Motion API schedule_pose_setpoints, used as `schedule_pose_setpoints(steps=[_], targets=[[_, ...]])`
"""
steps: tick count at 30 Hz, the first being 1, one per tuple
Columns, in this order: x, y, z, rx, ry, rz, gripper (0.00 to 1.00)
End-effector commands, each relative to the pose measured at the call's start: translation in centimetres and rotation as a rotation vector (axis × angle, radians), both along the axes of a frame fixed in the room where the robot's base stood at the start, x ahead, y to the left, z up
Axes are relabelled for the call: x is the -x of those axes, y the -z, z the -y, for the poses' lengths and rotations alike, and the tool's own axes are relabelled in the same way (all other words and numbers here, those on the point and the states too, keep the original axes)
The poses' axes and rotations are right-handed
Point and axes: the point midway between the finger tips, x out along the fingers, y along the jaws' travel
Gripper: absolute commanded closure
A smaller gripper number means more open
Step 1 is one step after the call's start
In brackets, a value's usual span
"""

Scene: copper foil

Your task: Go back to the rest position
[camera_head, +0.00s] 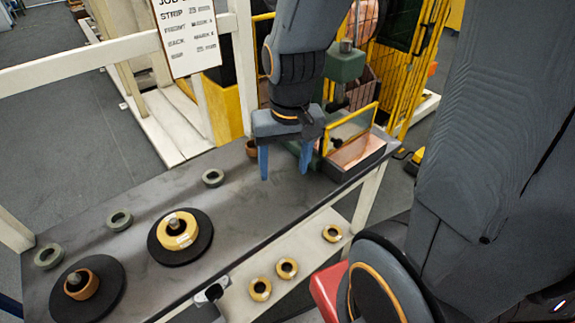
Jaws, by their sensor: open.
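My gripper (284,170) is above the far part of the grey workbench (120,205), with its two blue fingers apart and pointing down. Nothing shows between the fingers. My arm comes down to it from the top of the picture. To its right stands a dark box with copper-coloured foil (355,150) and a yellow-framed clear panel (350,128). A small brown ring (251,148) lies just left of the gripper, partly hidden by it.
On the bench are a round black base with a yellow roll (178,232), another with an orange-brown roll (82,286), and several green-grey rings (120,220). Several yellow rings (260,289) lie on the lower front shelf. A white rail and sign (186,35) stand behind.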

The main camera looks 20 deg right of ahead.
Motion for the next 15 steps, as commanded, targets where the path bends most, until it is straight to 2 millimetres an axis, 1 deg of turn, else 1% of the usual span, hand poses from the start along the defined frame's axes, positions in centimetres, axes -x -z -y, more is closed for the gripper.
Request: schedule_pose_setpoints(steps=[1,4,15], targets=[[0.31,0.01,0.28,0.016,-0.055,0.002,0.4],[0.65,0.06,0.64,0.033,-0.122,0.002,0.4],[0.67,0.08,0.66,0.036,-0.134,0.002,0.4]])
